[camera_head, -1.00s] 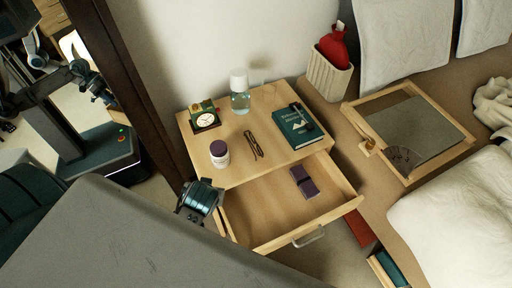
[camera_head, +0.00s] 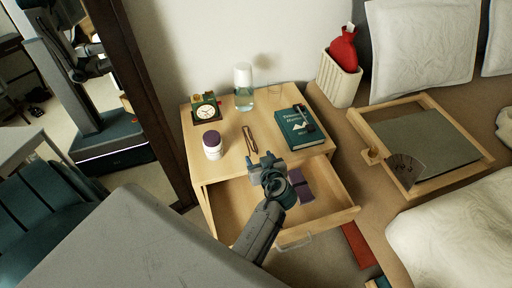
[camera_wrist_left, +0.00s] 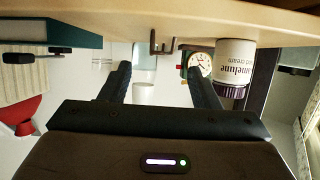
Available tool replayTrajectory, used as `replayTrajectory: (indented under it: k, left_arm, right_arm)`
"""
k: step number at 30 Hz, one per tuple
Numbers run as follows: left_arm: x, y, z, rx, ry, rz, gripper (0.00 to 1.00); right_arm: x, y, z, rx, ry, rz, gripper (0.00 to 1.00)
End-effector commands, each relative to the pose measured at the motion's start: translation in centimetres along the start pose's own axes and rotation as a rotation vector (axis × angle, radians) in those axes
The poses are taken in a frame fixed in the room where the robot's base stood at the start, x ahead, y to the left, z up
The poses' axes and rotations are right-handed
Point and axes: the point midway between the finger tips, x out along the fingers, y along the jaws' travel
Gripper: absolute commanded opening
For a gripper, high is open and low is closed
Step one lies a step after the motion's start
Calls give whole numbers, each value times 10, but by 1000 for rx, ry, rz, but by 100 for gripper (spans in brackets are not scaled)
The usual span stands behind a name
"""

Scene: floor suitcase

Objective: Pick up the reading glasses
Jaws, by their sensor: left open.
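The reading glasses (camera_head: 250,139), folded, thin and brown, lie on the nightstand top between the white jar and the teal book. They also show in the upside-down left wrist view (camera_wrist_left: 163,45), seen nearly edge-on. My left gripper (camera_head: 267,161) is open and empty, above the open drawer at the nightstand's front edge. It is just in front of the glasses and apart from them. In the left wrist view its spread fingers (camera_wrist_left: 158,72) point toward the glasses, with nothing between them. My right gripper is not in view.
On the nightstand (camera_head: 225,169) stand a purple-lidded jar (camera_head: 212,147), a clock (camera_head: 206,112), a bottle (camera_head: 244,90) and a clear glass. A teal book (camera_head: 299,129) with a dark object on it lies to the right. A purple case (camera_head: 301,187) lies in the open drawer (camera_head: 333,208).

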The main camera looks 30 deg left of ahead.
Motion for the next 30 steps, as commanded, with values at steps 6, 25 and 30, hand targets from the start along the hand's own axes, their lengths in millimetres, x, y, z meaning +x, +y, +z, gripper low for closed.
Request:
replayTrajectory:
  k: [6, 25, 30]
  left_arm:
    - [32, 2, -4, 0, 13, 1, 56]
    - [103, -2, -8, -1, 9, 2, 56]
    - [107, -2, -6, -3, 7, 2, 56]
  right_arm:
    - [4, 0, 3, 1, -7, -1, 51]
    - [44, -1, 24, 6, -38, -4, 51]
    - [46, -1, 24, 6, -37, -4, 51]
